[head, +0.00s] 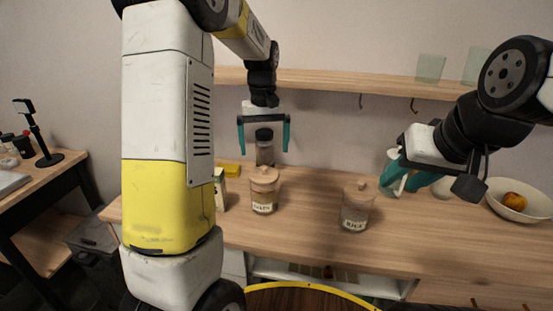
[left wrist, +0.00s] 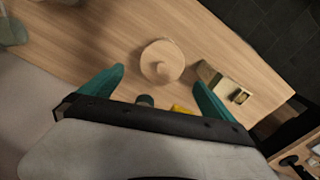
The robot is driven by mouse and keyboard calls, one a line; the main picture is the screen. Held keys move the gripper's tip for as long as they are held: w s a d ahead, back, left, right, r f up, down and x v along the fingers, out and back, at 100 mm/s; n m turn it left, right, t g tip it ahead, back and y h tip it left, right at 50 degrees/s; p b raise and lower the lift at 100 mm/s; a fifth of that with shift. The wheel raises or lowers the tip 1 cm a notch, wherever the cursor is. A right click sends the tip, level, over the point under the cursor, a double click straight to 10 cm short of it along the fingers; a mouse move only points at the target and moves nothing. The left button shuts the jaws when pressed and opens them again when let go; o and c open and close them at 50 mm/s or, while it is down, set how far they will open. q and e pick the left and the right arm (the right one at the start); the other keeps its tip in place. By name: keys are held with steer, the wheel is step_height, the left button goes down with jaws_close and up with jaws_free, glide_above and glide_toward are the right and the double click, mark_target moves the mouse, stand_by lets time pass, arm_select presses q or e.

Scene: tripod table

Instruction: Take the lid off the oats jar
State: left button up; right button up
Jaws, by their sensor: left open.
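The oats jar (head: 264,195) is a clear labelled jar standing upright on the wooden counter. Its round wooden lid (head: 264,176) with a knob sits on top. The lid also shows from above in the left wrist view (left wrist: 160,60), just beyond and between the fingertips. My left gripper (head: 263,149) is open and empty, pointing down above the jar, apart from the lid. My right gripper (head: 398,181) is at the right, over the back of the counter and away from the oats jar. Its finger gap is not clear.
A similar jar labelled rice (head: 356,208) stands to the right. A carton (head: 219,189) stands close left of the oats jar. A dark-lidded jar (head: 265,147) and a yellow block (head: 231,170) are behind. A fruit bowl (head: 520,203) is far right. A shelf (head: 330,81) runs above.

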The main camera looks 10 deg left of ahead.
mark_target(264, 167)
arm_select(q)
steer(key=shift+w+f, duration=0.35)
steer(key=shift+f, duration=0.05)
steer(key=f, duration=0.7)
steer(key=shift+s+a+f, duration=0.15)
steer(key=shift+s+a, duration=0.05)
steer(key=shift+s, duration=0.2)
steer(key=c, duration=1.2)
steer(key=shift+c, duration=0.2)
